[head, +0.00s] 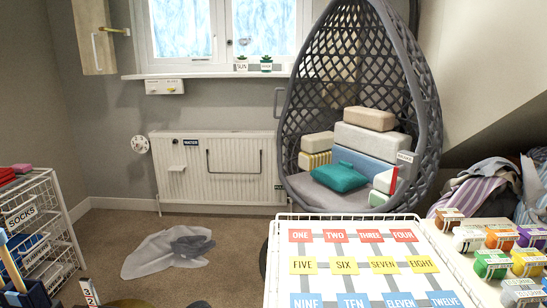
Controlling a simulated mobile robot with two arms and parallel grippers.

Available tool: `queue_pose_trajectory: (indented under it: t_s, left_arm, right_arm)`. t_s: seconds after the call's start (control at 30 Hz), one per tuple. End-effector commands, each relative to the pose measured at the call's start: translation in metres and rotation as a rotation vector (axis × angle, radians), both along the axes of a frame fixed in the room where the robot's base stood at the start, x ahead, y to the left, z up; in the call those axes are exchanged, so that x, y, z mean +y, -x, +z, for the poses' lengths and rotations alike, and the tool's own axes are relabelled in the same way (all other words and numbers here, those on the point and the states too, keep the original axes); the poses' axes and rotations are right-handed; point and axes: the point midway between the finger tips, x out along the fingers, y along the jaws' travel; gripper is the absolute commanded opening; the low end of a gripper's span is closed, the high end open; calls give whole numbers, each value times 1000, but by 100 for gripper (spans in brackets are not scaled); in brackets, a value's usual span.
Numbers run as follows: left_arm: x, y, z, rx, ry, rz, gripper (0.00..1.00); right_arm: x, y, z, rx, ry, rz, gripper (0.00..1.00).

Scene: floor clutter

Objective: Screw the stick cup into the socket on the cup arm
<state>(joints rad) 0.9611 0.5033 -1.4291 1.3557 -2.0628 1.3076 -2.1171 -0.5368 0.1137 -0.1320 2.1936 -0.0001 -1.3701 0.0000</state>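Neither of my grippers is in view. I cannot make out a stick cup or a cup arm with a socket for certain. A blue holder (30,293) at the lower left edge has a light wooden stick (10,262) leaning up out of it, cut off by the frame. A wooden cabinet (93,40) on the upper left wall has a pale vertical bar and a short yellowish piece sticking out to the right; I cannot tell what that piece is.
A white rack (268,280) with word cards stands at the front right, several small boxes (490,264) beside it. A wire drawer unit (68,215) stands left. A hanging chair (432,150) holds cushions.

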Motion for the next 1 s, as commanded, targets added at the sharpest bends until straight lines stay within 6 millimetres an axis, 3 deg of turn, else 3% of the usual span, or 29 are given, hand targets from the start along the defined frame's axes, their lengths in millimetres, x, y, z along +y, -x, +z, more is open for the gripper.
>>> queue_pose_trajectory:
  t_s: [0.13,0.53,1.0]
  left_arm:
    - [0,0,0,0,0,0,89]
    - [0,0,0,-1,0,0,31]
    - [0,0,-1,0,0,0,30]
  right_arm:
    - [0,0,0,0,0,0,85]
    - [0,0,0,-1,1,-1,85]
    - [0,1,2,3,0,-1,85]
